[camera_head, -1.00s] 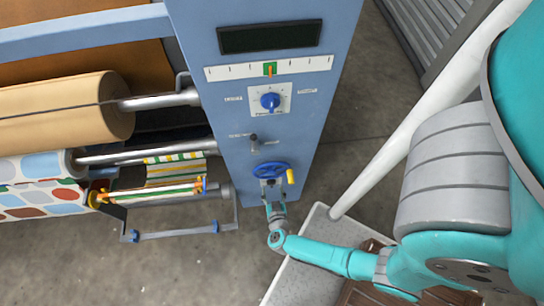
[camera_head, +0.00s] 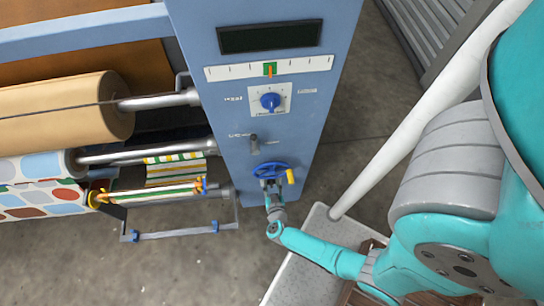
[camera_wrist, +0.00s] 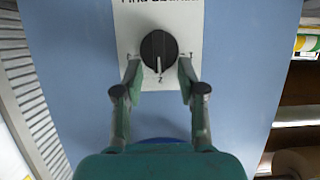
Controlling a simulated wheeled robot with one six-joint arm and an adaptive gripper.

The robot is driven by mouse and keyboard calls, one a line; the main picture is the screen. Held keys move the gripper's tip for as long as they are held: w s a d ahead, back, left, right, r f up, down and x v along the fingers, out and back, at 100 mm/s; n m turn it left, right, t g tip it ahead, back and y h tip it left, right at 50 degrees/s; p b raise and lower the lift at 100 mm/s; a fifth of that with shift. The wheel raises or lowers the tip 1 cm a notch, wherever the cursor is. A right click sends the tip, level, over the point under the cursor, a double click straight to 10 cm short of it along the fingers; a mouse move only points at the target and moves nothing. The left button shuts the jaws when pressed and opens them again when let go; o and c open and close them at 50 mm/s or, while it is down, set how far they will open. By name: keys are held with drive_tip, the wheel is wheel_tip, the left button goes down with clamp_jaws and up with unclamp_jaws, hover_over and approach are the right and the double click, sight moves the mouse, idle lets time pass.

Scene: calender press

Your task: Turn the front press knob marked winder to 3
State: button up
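In the wrist view a round black knob (camera_wrist: 159,51) sits on a white plate (camera_wrist: 126,22) on the blue panel. Its white pointer mark points down in the picture, and a numeral that looks like 2 shows below it. The lettering at the plate's top edge is cut off and I cannot read it. My gripper (camera_wrist: 159,76) is open, with one fingertip on each side of the knob's lower part; contact cannot be told.
The press cabinet (camera_head: 225,155) also carries a blue dial (camera_head: 270,101), a small lever (camera_head: 253,141) and a dark display (camera_head: 269,37). Rollers with brown (camera_head: 70,110) and patterned material (camera_head: 35,185) are at left. A grey platform (camera_head: 310,265) lies below my arm.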

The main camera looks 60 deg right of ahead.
drive_tip(key=c, duration=0.5)
drive_tip(key=shift+s+d+m+t+y, duration=0.2)
drive_tip(key=shift+m+t, duration=0.2)
drive_tip(key=shift+m, duration=0.2)
drive_tip(key=shift+s+d+m+t+y, duration=0.1)
drive_tip(key=shift+s+m+t+y, duration=0.1)
drive_tip(key=shift+m+t, duration=0.3)
drive_tip(key=m, duration=0.1)
drive_tip(key=m+t, duration=0.1)
drive_tip(key=shift+s+d+f+m+y, duration=0.25)
drive_tip(key=shift+m+y, duration=0.05)
drive_tip(key=shift+y, duration=0.1)
drive_tip(key=shift+s+d+f+m+t, duration=0.15)
drive_tip(key=shift+f+m+t, duration=0.15)
drive_tip(key=shift+m+t, duration=0.6)
drive_tip(key=shift+s+d+f+m+t, duration=0.1)
drive_tip(key=shift+f+m+t, duration=0.2)
drive_tip(key=shift+m, duration=1.05)
drive_tip(key=shift+s+d+f+m+t, duration=0.15)
drive_tip(key=shift+f+m+t, duration=0.1)
drive_tip(key=shift+m+t, duration=0.7)
drive_tip(key=shift+m, duration=0.4)
